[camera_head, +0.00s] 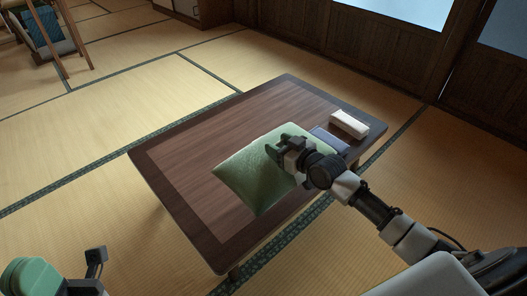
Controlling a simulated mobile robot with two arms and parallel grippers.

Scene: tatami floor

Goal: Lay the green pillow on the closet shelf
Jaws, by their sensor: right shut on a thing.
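The green pillow (247,178) is over the right half of the low dark wooden table (178,153). My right gripper (277,150) is shut on the pillow's upper right part, and my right arm hides part of that side. I cannot tell whether the pillow touches the tabletop. My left gripper (96,262) shows only in part at the lower left, away from the table and the pillow; its jaws are not clear. I do not see a closet shelf for certain.
A white box-like object (349,124) and a flat dark blue item (329,139) lie at the table's right end. A wooden-legged stand with a blue cloth (40,28) is at the top left. Tatami floor (95,140) left of the table is clear. A wooden cabinet (190,10) stands at the back.

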